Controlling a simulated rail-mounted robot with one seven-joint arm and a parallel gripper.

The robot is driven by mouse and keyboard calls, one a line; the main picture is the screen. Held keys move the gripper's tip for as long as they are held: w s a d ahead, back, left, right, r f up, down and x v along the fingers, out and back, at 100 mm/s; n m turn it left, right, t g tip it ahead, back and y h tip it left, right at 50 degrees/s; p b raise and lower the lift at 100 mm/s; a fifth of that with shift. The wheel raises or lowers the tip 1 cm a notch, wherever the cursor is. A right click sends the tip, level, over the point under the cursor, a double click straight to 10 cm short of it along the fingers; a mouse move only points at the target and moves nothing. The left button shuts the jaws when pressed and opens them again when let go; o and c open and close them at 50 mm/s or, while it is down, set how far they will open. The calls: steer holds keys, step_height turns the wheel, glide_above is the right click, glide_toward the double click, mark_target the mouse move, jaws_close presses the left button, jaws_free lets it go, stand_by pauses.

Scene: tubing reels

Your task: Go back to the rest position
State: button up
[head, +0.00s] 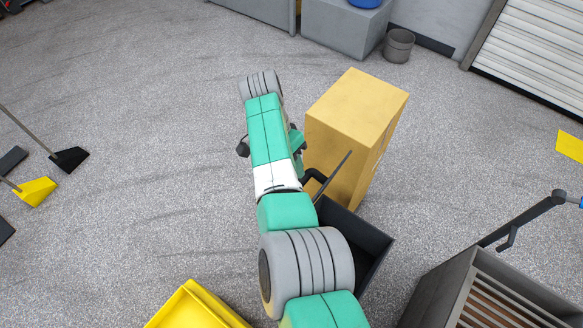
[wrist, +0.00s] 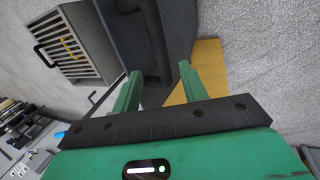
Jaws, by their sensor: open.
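My gripper (wrist: 160,69) shows in the wrist view with its two green fingers apart. I see nothing held between them. A dark bin (wrist: 174,22) with a raised handle-like bar lies beyond the fingertips. My green and grey arm reaches forward through the middle of the head view and hides most of the gripper there. The dark bin (head: 367,238) shows in the head view partly behind my arm, beside a tall yellow-tan box (head: 357,110). Part of the box also shows in the wrist view (wrist: 208,58), behind the right finger.
A grey slatted crate (head: 437,289) stands at lower right in the head view, near a dark bar handle (head: 525,218). A yellow container (head: 195,308) is at the bottom. Dustpans (head: 70,160) lie at left.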

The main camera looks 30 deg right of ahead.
stand_by(0.4)
steer(key=w+r+n+t+h, duration=0.35)
steer(key=w+r+t, duration=0.55)
steer(key=w+r, duration=0.3)
steer(key=s+a+r+n+t, duration=0.1)
steer(key=a+r+n+t, duration=0.1)
steer(key=a+r+t, duration=0.35)
steer(key=s+a+r+n+t, duration=0.1)
steer(key=a+r+t, duration=0.1)
steer(key=r, duration=0.7)
steer(key=s+a+r+n+t+y+p, duration=0.1)
steer(key=s+a+r+n+t+y, duration=0.1)
steer(key=s+a+r+t, duration=0.45)
steer(key=s+a+r+n+t+y, duration=0.1)
steer(key=s+a+r+n+t, duration=0.2)
steer(key=s+r, duration=0.7)
steer(key=s+a+r+n+t+y+p, duration=0.1)
steer(key=s+a+r+n+t+y, duration=0.15)
steer(key=s+a+r, duration=0.55)
step_height(320, 180, up, 38)
steer(key=d+p, duration=0.1)
steer(key=p, duration=3.6)
steer(key=shift+w+f, duration=0.1)
